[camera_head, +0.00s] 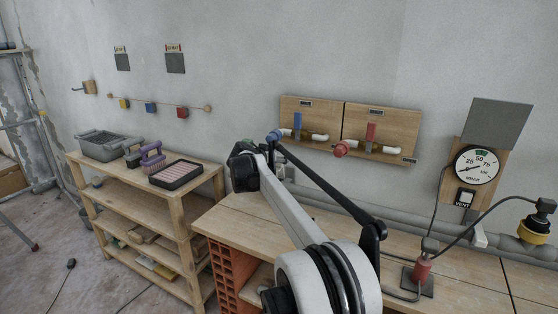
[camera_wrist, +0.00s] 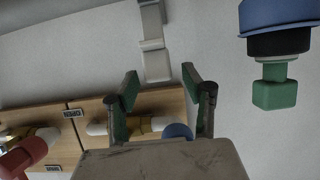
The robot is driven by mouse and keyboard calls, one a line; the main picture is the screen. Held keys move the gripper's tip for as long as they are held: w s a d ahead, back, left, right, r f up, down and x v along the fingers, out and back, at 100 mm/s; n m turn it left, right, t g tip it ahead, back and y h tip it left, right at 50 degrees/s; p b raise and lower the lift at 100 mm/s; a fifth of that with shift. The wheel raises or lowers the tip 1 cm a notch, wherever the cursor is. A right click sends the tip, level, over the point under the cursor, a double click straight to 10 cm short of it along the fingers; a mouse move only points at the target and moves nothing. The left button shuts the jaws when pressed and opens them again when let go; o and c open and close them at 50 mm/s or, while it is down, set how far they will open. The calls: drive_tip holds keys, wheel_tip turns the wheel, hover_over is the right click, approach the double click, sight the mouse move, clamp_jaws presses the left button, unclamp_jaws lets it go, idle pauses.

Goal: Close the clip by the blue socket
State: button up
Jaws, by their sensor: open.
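The blue socket (camera_wrist: 278,17) shows at the upper right of the wrist view, with a black collar and a green block (camera_wrist: 275,93) on it. No part can be made out clearly as the clip. My gripper (camera_wrist: 161,95) is open and empty, its two fingers apart with green inner pads. It points toward the wall, left of the blue socket in the wrist view, and touches nothing that I can see. In the head view my own arm hides the area behind the wrist, and the fingers cannot be made out.
Two wooden wall boards carry a blue-handled valve (camera_head: 297,121) and a red-handled valve (camera_head: 370,132). A grey bracket (camera_wrist: 152,40) shows between my fingers. A grey pipe (camera_head: 410,225) runs above the workbench (camera_head: 245,222). A gauge (camera_head: 477,165) hangs right; a shelf (camera_head: 130,205) stands left.

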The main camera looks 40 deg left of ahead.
drive_tip(key=shift+w+a+f, duration=0.1)
drive_tip(key=shift+w+f, duration=0.15)
drive_tip(key=shift+w, duration=0.35)
drive_tip(key=shift+c, duration=0.2)
clamp_jaws()
